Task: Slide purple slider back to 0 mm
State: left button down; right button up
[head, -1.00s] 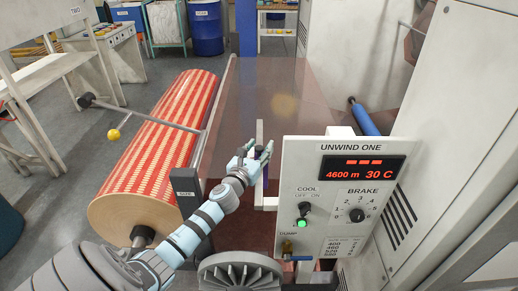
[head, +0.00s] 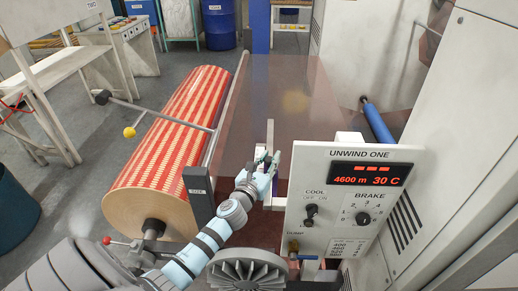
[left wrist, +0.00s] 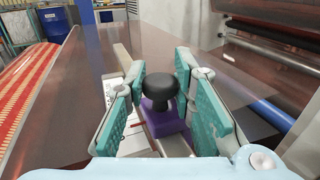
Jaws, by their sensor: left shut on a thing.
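The purple slider (left wrist: 167,122) shows in the left wrist view, with a black knob (left wrist: 160,86) on top. My left gripper (left wrist: 160,95) has its teal-padded fingers on both sides of the knob and is shut on the slider. In the head view my left gripper (head: 268,163) is at the pale upright rail (head: 270,133), just left of the control panel; it mostly hides the slider there. A white scale plate (left wrist: 134,140) with a red mark lies beside the slider, partly covered by a finger; its figures are unreadable. My right gripper is not in view.
The UNWIND ONE panel (head: 335,205) stands close to the right of my gripper. A red-striped roll (head: 180,140) lies left, and a translucent brown web (head: 285,90) runs behind. A grey ribbed wheel (head: 247,272) sits below my forearm. A blue roller (head: 378,122) is at the right.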

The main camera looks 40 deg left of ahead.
pick_arm(q)
jog(key=c, duration=1.4)
grip_release()
jog(key=shift+o, duration=0.2)
jog(key=s+d, duration=0.2)
jog(key=s, duration=0.9)
jog(key=shift+s, duration=0.4)
